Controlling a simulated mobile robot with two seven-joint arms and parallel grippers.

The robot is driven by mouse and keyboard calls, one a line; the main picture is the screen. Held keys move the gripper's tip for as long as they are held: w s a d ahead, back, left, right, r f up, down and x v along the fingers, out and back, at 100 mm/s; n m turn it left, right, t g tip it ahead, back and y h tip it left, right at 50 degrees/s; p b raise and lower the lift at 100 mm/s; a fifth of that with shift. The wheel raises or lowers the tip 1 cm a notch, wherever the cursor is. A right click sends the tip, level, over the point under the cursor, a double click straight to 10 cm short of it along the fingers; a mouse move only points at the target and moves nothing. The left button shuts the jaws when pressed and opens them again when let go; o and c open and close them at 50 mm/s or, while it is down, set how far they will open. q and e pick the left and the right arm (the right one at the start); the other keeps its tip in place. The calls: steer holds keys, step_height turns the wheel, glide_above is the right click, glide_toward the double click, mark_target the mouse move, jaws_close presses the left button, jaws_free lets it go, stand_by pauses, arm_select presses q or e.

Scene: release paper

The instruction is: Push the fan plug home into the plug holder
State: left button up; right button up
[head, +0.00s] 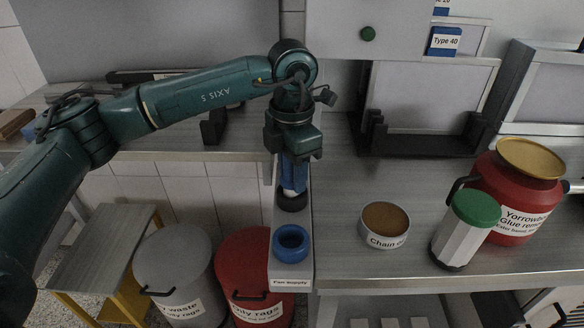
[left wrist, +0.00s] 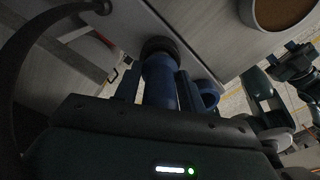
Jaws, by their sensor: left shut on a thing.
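My left gripper (head: 294,170) points down and is shut on the blue fan plug (head: 292,188). The plug also shows between the fingers in the left wrist view (left wrist: 160,82). A pale band shows low on the plug. Its lower end meets a black round holder (head: 292,203) on the narrow grey panel; the holder also shows in the left wrist view (left wrist: 160,46). I cannot tell how deep the plug sits. A blue round socket (head: 291,240) is nearer, above the "Fan supply" label (head: 290,282). My right gripper is not in view.
A "Chain" tin (head: 385,240), a green-capped white container (head: 465,230) and a red glue drum (head: 515,205) stand on the bench to the right. A dark tray (head: 420,145) is behind. Grey (head: 180,275) and red (head: 252,265) bins stand below left.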

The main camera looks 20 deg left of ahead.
arm_select(q)
steer(key=shift+f+b, duration=0.5)
steer(key=shift+f, duration=0.15)
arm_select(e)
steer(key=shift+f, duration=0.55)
arm_select(q)
steer(key=o, duration=1.2)
step_height(320, 180, up, 13)
steer(key=shift+r, duration=0.1)
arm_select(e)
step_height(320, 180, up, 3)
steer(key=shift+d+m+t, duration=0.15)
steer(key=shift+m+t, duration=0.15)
